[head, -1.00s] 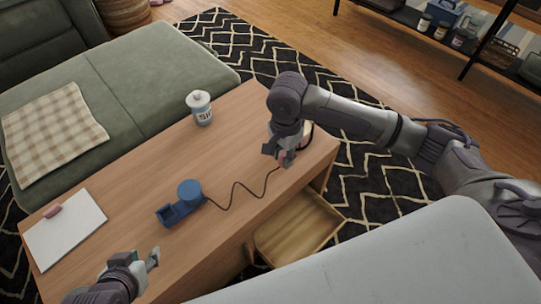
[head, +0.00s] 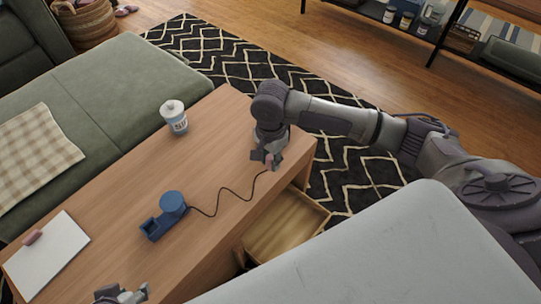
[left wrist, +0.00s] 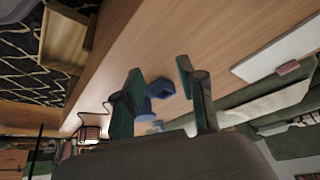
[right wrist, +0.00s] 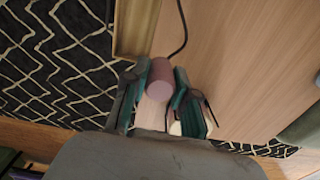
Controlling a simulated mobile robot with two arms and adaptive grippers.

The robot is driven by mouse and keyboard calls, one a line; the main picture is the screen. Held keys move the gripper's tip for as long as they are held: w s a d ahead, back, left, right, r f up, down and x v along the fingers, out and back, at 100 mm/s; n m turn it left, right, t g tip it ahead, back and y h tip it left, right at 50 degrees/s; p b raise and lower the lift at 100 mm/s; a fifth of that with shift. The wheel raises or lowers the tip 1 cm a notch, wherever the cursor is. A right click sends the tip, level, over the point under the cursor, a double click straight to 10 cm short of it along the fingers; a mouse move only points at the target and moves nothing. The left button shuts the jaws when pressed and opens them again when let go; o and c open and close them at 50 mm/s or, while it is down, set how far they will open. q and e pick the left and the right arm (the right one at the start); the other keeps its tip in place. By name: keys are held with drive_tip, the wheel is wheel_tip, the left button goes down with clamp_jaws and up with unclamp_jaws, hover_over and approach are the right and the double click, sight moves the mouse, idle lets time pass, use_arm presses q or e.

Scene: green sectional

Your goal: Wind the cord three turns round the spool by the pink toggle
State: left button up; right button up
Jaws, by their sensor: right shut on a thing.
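The blue spool (head: 172,201) stands upright on a blue base with an open tray (head: 154,229), on the wooden table. A dark cord (head: 225,190) runs from the spool in loose waves across the tabletop to the pink toggle (right wrist: 160,82). My right gripper (head: 267,162) is shut on the toggle, low over the table's right part; the right wrist view shows the toggle between its fingers. My left gripper (left wrist: 160,70) is open and empty, near the table's front left; the spool lies beyond its fingers. How the cord sits on the spool is too small to tell.
A white labelled canister (head: 173,118) stands near the table's far edge. An open drawer (head: 290,225) juts out below the table's near edge. A pale object (right wrist: 175,128) shows behind the right fingers. Tabletop around the spool is clear.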

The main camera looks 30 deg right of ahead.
sight(271, 157)
drive_tip(key=shift+f, duration=3.05)
drive_tip(key=shift+f+b, duration=0.45)
drive_tip(key=shift+f, duration=0.7)
drive_tip(key=o, duration=1)
use_arm(q)
drive_tip(key=w, duration=0.1)
drive_tip(key=w+d+r+t, duration=0.1)
drive_tip(key=w+t, duration=0.1)
drive_tip(key=w, duration=0.1)
drive_tip(key=shift+d+r+h, duration=0.2)
drive_tip(key=shift+r+h, duration=0.05)
drive_tip(key=shift+h, duration=0.05)
use_arm(e)
wheel_tip(271, 157, up, 12)
drive_tip(key=shift+r, duration=0.1)
